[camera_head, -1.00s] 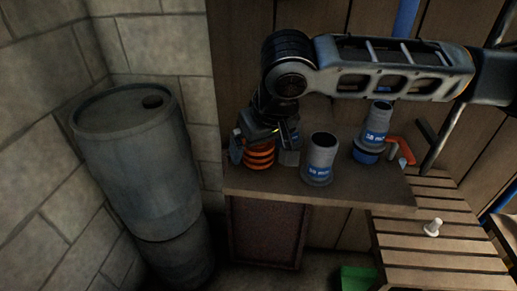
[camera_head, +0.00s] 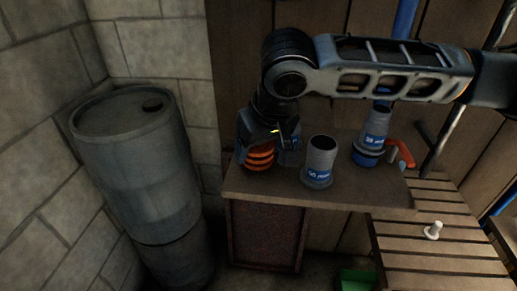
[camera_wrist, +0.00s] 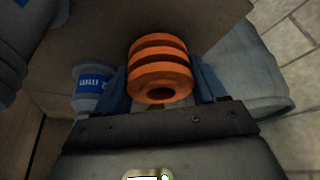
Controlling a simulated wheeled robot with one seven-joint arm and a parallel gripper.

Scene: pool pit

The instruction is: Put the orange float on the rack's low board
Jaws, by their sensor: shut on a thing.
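The orange float (camera_head: 259,158) is a ribbed orange cylinder with dark grooves, at the left end of the brown shelf top (camera_head: 340,196). My gripper (camera_head: 269,150) is shut on it, with one finger on each side. In the wrist view the float (camera_wrist: 160,68) sits between the blue-grey fingers of my gripper (camera_wrist: 164,88), its round end with a dark hole toward the camera. I cannot tell whether the float still touches the shelf top. The slatted wooden bench (camera_head: 440,250) at lower right may be the rack's low board.
A grey cylinder with a blue label (camera_head: 319,162) stands just right of my gripper. Another (camera_head: 373,135) stands farther back, near a red-orange handle (camera_head: 402,154). A small white peg (camera_head: 433,230) is on the slats. A grey barrel (camera_head: 135,165) stands at left.

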